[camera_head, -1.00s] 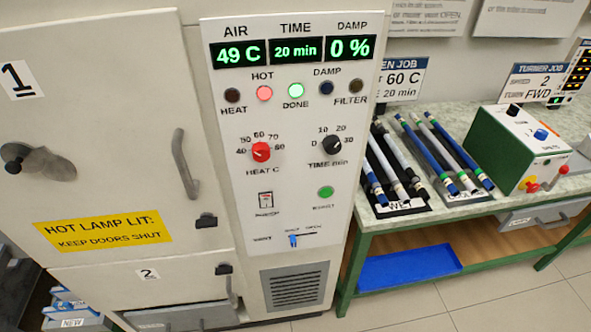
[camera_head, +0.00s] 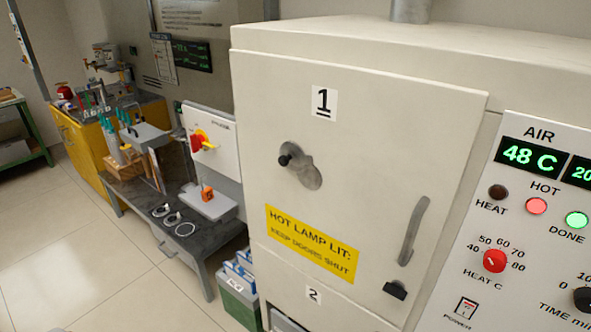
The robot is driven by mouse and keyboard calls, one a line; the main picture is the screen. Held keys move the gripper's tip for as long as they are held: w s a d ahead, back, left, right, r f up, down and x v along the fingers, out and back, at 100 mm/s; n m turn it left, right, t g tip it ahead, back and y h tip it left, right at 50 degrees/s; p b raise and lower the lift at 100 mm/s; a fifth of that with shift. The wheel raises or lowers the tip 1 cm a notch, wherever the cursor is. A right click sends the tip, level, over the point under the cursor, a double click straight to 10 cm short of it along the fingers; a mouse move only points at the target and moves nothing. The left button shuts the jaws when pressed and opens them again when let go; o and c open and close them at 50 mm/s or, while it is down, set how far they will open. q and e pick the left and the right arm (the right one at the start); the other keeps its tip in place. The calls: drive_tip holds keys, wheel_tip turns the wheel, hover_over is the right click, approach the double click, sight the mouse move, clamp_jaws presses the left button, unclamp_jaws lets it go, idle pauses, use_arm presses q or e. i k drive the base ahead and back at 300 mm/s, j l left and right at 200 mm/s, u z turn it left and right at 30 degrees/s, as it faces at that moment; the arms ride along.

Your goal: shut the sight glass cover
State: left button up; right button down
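Door 1 of the white cabinet (camera_head: 361,112) is shut in the middle of the view. On it is a small grey rounded plate (camera_head: 309,175) with a black knob (camera_head: 286,160) at its upper left, which looks like the sight glass cover. I see no clear glass opening beside it, and it is too small to tell whether it is open or shut. Neither of my grippers is in view.
A grey door handle (camera_head: 413,231) and a black latch (camera_head: 396,290) stick out at the door's right. The control panel (camera_head: 521,230) is at the right, its HOT and DONE lamps lit. A low dark bench (camera_head: 205,243) stands left. The floor (camera_head: 75,250) at front left is clear.

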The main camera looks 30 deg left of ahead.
sight(292, 157)
drive_tip(key=u, duration=1)
